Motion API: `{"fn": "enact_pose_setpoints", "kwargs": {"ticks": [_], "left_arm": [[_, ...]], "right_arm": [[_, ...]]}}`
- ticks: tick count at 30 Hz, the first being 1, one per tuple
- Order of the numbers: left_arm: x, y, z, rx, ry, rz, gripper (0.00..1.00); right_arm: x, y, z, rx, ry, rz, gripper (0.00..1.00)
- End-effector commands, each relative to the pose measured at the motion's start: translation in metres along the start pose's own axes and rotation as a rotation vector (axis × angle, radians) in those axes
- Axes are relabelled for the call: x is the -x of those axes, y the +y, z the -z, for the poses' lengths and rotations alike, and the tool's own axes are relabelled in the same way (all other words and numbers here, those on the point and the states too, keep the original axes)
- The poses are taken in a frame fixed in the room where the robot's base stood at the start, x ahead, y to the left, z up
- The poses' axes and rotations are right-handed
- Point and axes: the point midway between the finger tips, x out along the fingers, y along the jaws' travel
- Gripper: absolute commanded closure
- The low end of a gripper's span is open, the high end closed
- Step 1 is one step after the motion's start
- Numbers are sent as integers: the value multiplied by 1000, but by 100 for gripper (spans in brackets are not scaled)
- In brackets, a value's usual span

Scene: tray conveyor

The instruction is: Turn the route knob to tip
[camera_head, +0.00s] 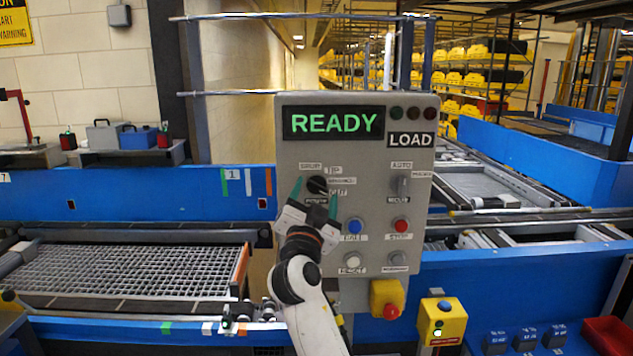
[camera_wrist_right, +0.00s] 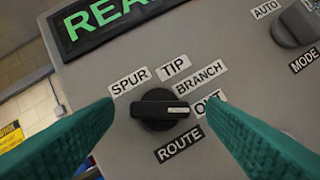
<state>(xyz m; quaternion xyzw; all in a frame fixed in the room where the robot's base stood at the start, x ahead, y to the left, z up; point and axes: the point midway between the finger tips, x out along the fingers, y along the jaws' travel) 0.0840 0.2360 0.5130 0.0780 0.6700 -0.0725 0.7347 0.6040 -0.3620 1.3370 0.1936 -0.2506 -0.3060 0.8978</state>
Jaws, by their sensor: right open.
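The route knob (camera_wrist_right: 160,112) is black and round with a raised grip bar, above a ROUTE label (camera_wrist_right: 179,145). Its white mark is at the right end of the bar, toward the OUT label (camera_wrist_right: 207,104). The TIP label (camera_wrist_right: 175,65) is above the knob, between SPUR and BRANCH. In the head view the knob (camera_head: 317,184) is on the grey control panel (camera_head: 290,240). My right gripper (camera_head: 315,194) is open, with green fingers on either side of the knob; I see gaps between them and the knob. My left gripper is not in view.
The mode knob (camera_head: 401,186) is to the right. Blue, red and white buttons (camera_head: 353,259) are below, and a yellow box with a red stop button (camera_head: 388,300) is under the panel. A mesh tray (camera_head: 130,270) lies on the left conveyor. The display reads READY.

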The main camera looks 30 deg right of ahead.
Motion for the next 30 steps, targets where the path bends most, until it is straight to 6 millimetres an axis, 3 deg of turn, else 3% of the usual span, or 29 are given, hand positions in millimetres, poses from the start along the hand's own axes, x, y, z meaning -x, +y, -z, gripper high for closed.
{"fn": "enact_pose_setpoints", "kwargs": {"ticks": [6,14,17,23,30], "left_arm": [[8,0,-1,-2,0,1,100],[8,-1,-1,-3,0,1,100],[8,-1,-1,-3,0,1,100],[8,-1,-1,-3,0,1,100],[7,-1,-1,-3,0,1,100]], "right_arm": [[-18,0,0,2,0,0,35],[-19,0,1,1,0,0,35],[-18,0,1,1,0,0,46],[-18,0,1,1,1,0,79],[-18,-1,1,18,1,-7,79]]}}
